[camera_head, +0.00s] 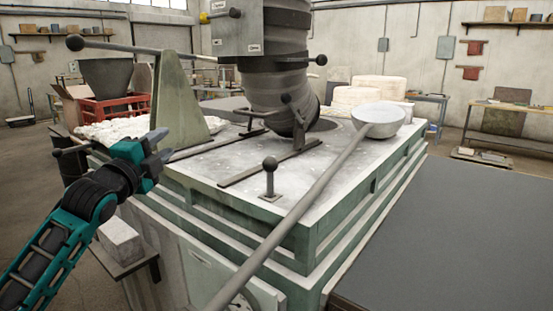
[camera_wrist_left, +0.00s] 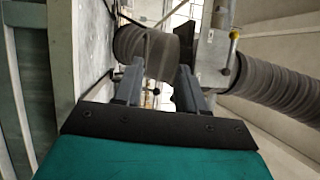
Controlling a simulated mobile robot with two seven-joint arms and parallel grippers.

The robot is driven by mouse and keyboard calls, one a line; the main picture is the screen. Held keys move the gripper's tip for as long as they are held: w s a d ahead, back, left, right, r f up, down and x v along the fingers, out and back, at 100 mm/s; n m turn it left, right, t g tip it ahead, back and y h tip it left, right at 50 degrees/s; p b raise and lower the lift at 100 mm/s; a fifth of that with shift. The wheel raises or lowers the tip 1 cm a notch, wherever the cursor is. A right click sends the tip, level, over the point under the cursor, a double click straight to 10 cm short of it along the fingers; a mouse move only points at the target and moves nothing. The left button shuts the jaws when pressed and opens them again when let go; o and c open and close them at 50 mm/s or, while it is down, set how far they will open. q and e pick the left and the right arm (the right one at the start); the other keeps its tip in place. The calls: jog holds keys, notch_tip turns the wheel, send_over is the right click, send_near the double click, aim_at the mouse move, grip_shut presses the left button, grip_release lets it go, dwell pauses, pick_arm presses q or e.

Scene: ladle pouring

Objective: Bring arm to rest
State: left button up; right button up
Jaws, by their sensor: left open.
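My left gripper (camera_head: 158,152) is at the left of the head view, beside the left edge of the green furnace table (camera_head: 235,215). Its jaws are apart and empty. In the left wrist view its two fingers (camera_wrist_left: 158,88) stand open with nothing between them. A ladle (camera_head: 379,120) with a grey round bowl rests at the right rear of the table top. Its long handle (camera_head: 300,205) runs diagonally down to the bottom of the head view, clear of my left gripper. My right gripper is not in view.
A ribbed duct (camera_head: 277,80) stands over the table's middle; it also shows in the left wrist view (camera_wrist_left: 150,50). A ball-topped lever (camera_head: 269,178) stands near the front. A green triangular bracket (camera_head: 178,105) is near the gripper. A dark flat surface (camera_head: 460,240) lies right.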

pick_arm(q)
jog(key=s+a+f+n+g+y, duration=0.1)
jog(key=s+f+n+g, duration=0.3)
jog(key=f, duration=0.7)
jog(key=s+a+f+n, duration=0.1)
jog(key=s+f, duration=0.6)
jog(key=f, duration=0.4)
jog(key=s+a+f+n+g+y, duration=0.1)
jog(key=s+f+n+g, duration=0.3)
jog(key=f, duration=0.7)
jog(key=s+f+n+g, duration=0.1)
jog(key=s+f+n, duration=0.1)
jog(key=s+f, duration=0.6)
jog(key=s+f+n, duration=0.2)
jog(key=s+f, duration=0.1)
jog(key=s, duration=0.8)
jog(key=d+n, duration=0.4)
jog(key=d, duration=0.5)
jog(key=shift+w+d+n+t, duration=0.25)
jog(key=shift+d+n+t, duration=0.05)
jog(key=shift+n, duration=0.1)
jog(key=shift+f, duration=0.1)
